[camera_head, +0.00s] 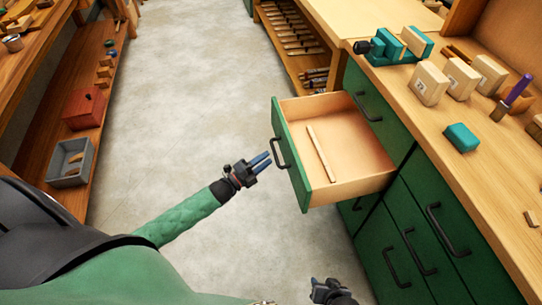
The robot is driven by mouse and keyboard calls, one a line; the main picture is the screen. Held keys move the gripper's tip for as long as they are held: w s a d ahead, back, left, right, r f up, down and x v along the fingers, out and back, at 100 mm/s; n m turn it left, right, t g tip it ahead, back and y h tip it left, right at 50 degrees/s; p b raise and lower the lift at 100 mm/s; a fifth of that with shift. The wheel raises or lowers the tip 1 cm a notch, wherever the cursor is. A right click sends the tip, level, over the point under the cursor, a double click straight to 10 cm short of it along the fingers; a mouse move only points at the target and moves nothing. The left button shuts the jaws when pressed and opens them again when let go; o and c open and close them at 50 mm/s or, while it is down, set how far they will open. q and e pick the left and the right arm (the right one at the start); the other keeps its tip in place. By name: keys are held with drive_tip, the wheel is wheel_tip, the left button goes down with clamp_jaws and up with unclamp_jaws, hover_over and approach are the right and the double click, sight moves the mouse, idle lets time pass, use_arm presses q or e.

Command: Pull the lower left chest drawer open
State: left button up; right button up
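The green chest (403,215) stands under the bench top at the right. In its left column, a drawer (350,187) below the top front is pulled well out. It has a green front with a dark handle (280,153), and a thin wooden stick (321,153) lies inside. Another green front (349,216) shows under it, mostly hidden. My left gripper (268,160) is just left of the open drawer's handle, apart from it, empty, its two blue fingers slightly apart. My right gripper (326,289) is low at the bottom edge; its fingers are unclear.
Several closed fronts with dark handles (446,231) are in the chest's right column. The bench top (436,122) carries a teal vise (397,46) and wooden blocks (429,83). A shelf at left holds a red box (84,109) and grey bin (70,163). The concrete floor (190,100) is clear.

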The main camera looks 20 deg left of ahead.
use_arm(q)
drive_tip(key=v, duration=0.2)
drive_tip(key=shift+s+a, duration=0.2)
drive_tip(key=shift+s, duration=0.1)
use_arm(e)
drive_tip(key=shift+f, duration=0.65)
drive_tip(key=shift+d+f, duration=0.1)
